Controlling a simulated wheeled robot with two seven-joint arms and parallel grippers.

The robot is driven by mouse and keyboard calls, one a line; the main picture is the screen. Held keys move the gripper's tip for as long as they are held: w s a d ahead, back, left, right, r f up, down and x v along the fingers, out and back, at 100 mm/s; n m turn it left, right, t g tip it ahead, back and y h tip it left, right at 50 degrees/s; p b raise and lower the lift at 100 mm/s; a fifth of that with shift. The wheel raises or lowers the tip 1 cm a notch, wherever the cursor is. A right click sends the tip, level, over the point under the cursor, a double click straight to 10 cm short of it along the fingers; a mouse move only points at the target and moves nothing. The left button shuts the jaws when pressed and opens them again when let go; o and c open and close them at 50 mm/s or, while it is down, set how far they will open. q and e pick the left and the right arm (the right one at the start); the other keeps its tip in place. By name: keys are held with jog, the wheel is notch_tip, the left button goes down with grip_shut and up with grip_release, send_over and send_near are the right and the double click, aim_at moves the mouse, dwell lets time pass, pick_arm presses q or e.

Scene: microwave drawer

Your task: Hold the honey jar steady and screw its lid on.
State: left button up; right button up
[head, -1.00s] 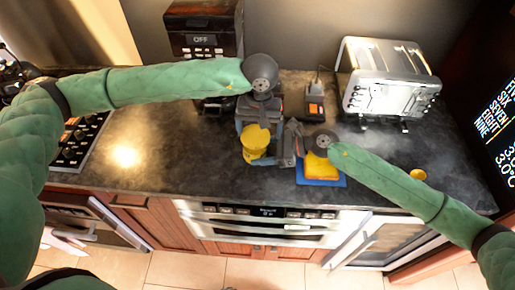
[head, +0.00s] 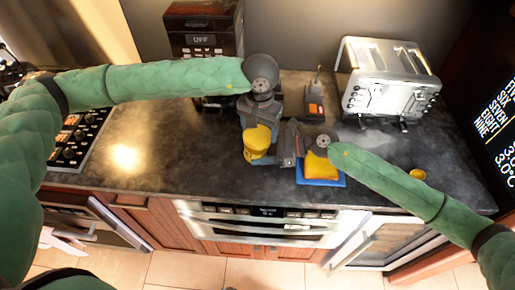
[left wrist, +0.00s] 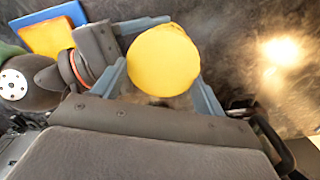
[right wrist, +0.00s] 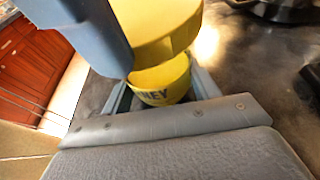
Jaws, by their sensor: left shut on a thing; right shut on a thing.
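The honey jar (right wrist: 160,88) is yellow with dark lettering, partly readable as "NEY", in the right wrist view. My right gripper (right wrist: 160,100) is shut around its body and holds it upright. The round yellow lid (left wrist: 163,60) sits between the fingers of my left gripper (left wrist: 165,75), which is shut on it. In the right wrist view the lid (right wrist: 155,35) is above the jar, and the jar's rim shows below it; they look apart there. In the head view the lid (head: 257,138) overlaps the jar (head: 259,155), and my right gripper (head: 285,147) reaches in from the right.
A blue board or cloth (head: 320,182) with a yellow-orange piece (head: 320,167) lies under my right wrist. A silver toaster (head: 390,85) stands at the back right, a coffee machine (head: 201,45) at the back left.

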pick_arm(q)
jog(key=m, duration=0.4)
jog(key=shift+w+a+f+m, duration=0.1)
jog(key=shift+f+m, duration=0.05)
jog(key=shift+m, duration=0.25)
jog(key=shift+w+a+m, duration=0.1)
jog(key=shift+a+m, duration=0.1)
jog(key=shift+m, duration=2.2)
jog(key=shift+c, duration=0.2)
jog(key=o, duration=1)
jog(key=shift+d, duration=0.15)
jog(key=shift+n, duration=0.4)
jog(key=n, duration=0.5)
jog(key=shift+n, duration=0.4)
jog(key=n, duration=0.7)
